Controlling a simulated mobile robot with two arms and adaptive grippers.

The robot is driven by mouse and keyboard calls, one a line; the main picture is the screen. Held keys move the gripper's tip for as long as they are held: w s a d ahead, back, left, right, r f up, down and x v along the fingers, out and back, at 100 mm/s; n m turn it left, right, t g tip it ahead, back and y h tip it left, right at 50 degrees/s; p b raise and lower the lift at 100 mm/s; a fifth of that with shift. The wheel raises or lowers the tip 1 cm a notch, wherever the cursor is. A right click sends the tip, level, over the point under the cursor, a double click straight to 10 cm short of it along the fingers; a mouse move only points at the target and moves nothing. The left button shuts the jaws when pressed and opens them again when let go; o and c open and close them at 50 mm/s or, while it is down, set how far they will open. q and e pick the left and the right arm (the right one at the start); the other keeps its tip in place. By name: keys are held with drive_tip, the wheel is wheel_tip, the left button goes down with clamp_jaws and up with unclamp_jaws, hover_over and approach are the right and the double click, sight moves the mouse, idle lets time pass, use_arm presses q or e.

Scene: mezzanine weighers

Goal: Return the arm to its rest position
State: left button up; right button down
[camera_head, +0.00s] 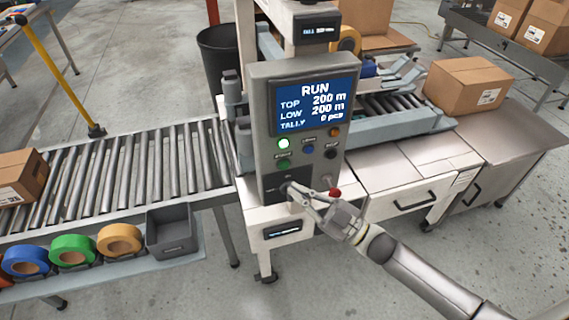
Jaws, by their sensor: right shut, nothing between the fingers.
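My right gripper (291,190) is shut and empty. My right arm comes in from the lower right, and the fingertips are at the black knob area low on the grey control panel (262,105). I cannot tell whether they touch it. The panel's blue screen (315,105) reads RUN, TOP 200 m, LOW 200 m, TALLY 0 pcp. A lit green-white button (284,143) sits below the screen. A red-tipped lever (335,193) is close beside my gripper. My left gripper is not in view.
A roller conveyor (130,175) runs to the left, with a cardboard box (20,175) on it. Tape rolls (72,250) and a grey bin (173,231) line its front. A white cabinet (400,195) and another box (466,85) stand right. Open floor lies in front.

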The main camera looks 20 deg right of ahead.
idle(0.7)
drive_tip(key=w+d+f+m+h, duration=0.1)
drive_tip(key=d+f+m+h, duration=0.25)
drive_tip(key=f, duration=0.45)
drive_tip(key=w+d+f+m+h, duration=0.15)
drive_tip(key=f+h, duration=0.25)
drive_tip(key=f, duration=0.5)
drive_tip(key=s+d+f+m+g+h, duration=0.2)
drive_tip(key=s+d+f, duration=0.15)
drive_tip(key=f, duration=0.55)
drive_tip(key=s+d+f+m+g+h, duration=0.1)
drive_tip(key=s+d+f+m+h, duration=0.2)
drive_tip(key=f, duration=0.5)
drive_tip(key=s+f+m+g+h, duration=0.15)
drive_tip(key=s+f+g, duration=0.35)
drive_tip(key=s+f, duration=0.9)
drive_tip(key=s+a+f+g, duration=0.1)
drive_tip(key=s+f+g, duration=0.2)
drive_tip(key=s, duration=0.8)
drive_tip(key=s+a+f+g+h, duration=0.1)
drive_tip(key=s+a+f+g, duration=0.1)
drive_tip(key=s, duration=1)
wheel_tip(320, 180, down, 2)
drive_tip(key=shift+a+f+m+g, duration=0.25)
drive_tip(key=shift+m+g, duration=0.1)
drive_tip(key=shift+g, duration=0.25)
drive_tip(key=shift+s, duration=0.15)
